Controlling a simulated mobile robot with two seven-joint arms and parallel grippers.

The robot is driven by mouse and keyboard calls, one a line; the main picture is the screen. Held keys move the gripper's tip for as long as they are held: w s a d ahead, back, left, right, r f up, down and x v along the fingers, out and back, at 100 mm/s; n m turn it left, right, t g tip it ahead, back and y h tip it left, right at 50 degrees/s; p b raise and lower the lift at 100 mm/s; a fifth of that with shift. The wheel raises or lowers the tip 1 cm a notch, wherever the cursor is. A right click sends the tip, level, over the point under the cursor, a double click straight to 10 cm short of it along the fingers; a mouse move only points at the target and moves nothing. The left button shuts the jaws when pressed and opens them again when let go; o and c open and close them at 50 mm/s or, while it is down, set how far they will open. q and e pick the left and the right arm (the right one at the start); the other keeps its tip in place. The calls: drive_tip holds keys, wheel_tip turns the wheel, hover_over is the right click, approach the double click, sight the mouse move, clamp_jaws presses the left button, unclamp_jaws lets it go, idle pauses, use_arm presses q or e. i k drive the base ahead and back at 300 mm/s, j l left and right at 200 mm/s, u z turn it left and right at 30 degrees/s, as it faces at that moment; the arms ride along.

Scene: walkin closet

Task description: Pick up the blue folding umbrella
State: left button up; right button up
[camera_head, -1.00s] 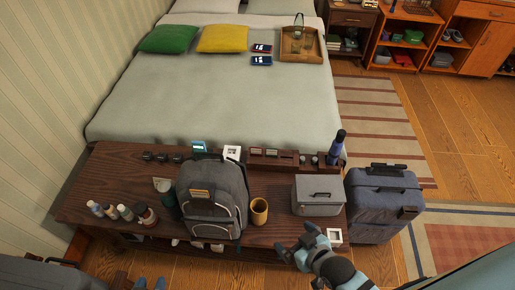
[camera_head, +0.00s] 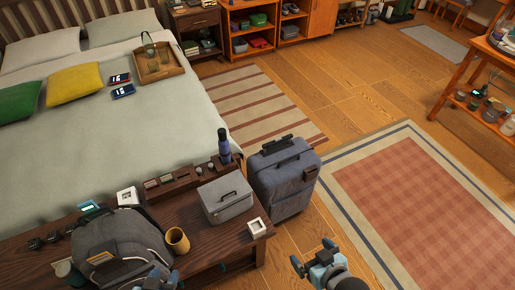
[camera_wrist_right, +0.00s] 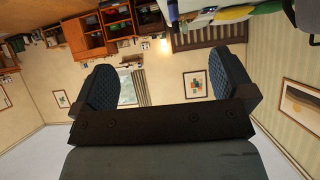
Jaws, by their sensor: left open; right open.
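I cannot make out a blue folding umbrella for sure. A slim dark blue upright object (camera_head: 223,147) stands at the far right end of the dark wooden bench (camera_head: 214,251); I cannot tell whether it is a bottle or an umbrella. My right gripper (camera_head: 313,255) is open and empty over the floor, right of the bench and below the suitcase. It also shows in the right wrist view (camera_wrist_right: 165,85), fingers wide apart, facing the walls with nothing between them.
The bench holds a grey backpack (camera_head: 118,245), a tan cup (camera_head: 177,240) and a grey box (camera_head: 225,199). A blue-grey suitcase (camera_head: 283,180) stands at its right end. The bed (camera_head: 110,135) lies behind. Floor and rug (camera_head: 430,190) are clear on the right; shelves (camera_head: 490,105) stand far right.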

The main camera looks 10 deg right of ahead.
sight(224, 149)
drive_tip(key=i+l, duration=0.2)
drive_tip(key=l, duration=0.15)
drive_tip(key=i+l, duration=0.15)
drive_tip(key=l, duration=0.15)
drive_tip(key=i+l+u, duration=0.1)
drive_tip(key=u, duration=0.35)
drive_tip(key=l+u, duration=0.5)
drive_tip(key=j+u, duration=0.1)
drive_tip(key=u, duration=0.85)
